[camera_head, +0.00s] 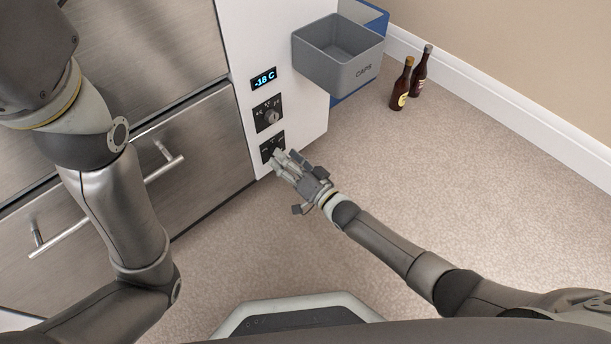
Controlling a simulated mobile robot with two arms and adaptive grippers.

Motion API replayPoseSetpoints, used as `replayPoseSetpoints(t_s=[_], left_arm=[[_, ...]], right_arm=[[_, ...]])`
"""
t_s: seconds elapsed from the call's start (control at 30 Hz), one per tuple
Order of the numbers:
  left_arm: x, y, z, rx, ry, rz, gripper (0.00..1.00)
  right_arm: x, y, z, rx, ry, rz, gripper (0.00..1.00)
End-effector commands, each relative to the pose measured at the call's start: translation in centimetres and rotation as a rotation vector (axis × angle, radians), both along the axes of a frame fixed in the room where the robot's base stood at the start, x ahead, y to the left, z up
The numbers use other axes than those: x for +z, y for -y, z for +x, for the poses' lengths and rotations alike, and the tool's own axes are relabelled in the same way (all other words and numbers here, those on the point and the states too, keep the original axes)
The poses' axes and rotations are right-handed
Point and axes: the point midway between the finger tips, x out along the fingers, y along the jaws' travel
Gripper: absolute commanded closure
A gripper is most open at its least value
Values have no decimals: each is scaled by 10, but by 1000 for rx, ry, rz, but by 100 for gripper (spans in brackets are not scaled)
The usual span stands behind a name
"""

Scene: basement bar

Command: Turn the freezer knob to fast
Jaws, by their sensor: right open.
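The freezer front is a white panel (248,48) beside brushed steel drawers (195,125). A display (263,79) on it reads -18 C. Below it is a dark plate with an upper round knob (271,116). A lower dark control plate (266,147) sits near the panel's bottom, and my right gripper (281,160) is right at it. The gripper's fingers cover most of the lower plate, so its knob and setting are hidden. The fingers look parted; whether they touch the knob I cannot tell. My left arm comes in at the left; its gripper is out of view.
A grey bin marked CAPS (340,62) is mounted at the panel's right side, with a blue piece (372,22) behind it. Two brown bottles (402,85) (420,70) stand on the floor by the wall. The carpet (480,190) at right is clear. A drawer handle (165,160) sticks out at left.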

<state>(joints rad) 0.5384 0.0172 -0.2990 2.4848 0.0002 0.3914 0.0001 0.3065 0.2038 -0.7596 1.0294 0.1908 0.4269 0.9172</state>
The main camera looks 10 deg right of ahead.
Motion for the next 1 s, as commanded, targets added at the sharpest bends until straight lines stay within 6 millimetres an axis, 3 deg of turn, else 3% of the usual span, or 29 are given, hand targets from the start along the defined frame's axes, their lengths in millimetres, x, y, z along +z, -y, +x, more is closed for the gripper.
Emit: replayPoseSetpoints(t_s=[0.5,1.0], left_arm=[[0,0,0,-1,1,-1,29],[0,0,0,-2,2,-1,29]], right_arm=[[-1,52,-71,1,-1,-2,49],[0,59,-82,0,1,-1,49]])
